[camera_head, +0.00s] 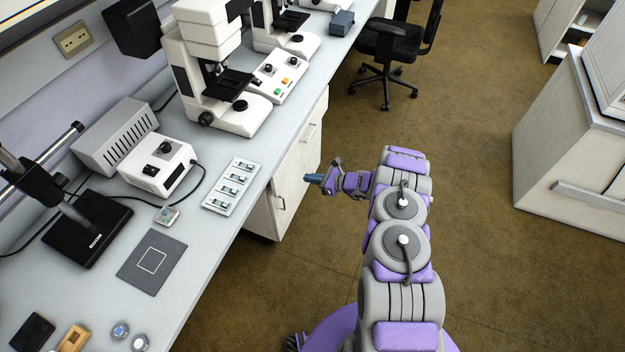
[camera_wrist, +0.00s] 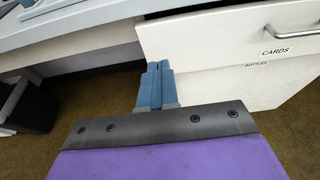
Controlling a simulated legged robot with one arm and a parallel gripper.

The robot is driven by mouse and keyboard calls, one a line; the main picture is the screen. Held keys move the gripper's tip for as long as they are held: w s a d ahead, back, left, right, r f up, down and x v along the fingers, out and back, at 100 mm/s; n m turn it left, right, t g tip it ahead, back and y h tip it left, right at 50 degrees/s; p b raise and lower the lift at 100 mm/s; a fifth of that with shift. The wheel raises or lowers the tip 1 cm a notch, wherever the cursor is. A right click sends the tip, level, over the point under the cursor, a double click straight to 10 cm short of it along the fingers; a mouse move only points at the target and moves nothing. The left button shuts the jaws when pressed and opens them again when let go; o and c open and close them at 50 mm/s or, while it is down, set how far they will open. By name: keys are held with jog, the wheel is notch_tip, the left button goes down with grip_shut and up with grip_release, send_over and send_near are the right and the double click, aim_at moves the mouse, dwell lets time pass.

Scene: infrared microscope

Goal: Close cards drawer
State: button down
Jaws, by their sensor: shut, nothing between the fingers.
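The cards drawer (camera_wrist: 215,35) has a white front with a "CARDS" label and a metal handle, at the upper right of the wrist view. Its front seems to stand out a little over the "BOTTLES" front (camera_wrist: 230,85) below; how far is hard to tell. In the head view the white drawer cabinet (camera_head: 292,165) is under the bench's right edge. My gripper (camera_head: 312,178) is beside the cabinet front, with its blue fingers (camera_wrist: 156,82) together and empty. The fingers appear near the drawer's lower left corner; I cannot tell whether they touch it.
The bench top (camera_head: 225,255) above holds microscopes (camera_head: 215,75), a slide tray (camera_head: 232,186) and a control box (camera_head: 158,165). A black bin (camera_wrist: 30,105) stands under the bench at left. An office chair (camera_head: 390,45) stands farther back. The floor (camera_head: 470,190) to the right is clear.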

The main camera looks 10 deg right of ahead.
jog(key=b, duration=0.2)
send_near(278, 172)
jog(key=x, duration=0.2)
jog(key=f+x, duration=0.1)
jog(key=x, duration=0.2)
jog(key=shift+w, duration=0.2)
jog(key=shift+w+a+r, duration=0.1)
jog(key=shift+w+a, duration=0.3)
jog(key=shift+a, duration=0.1)
jog(key=shift+a, duration=0.1)
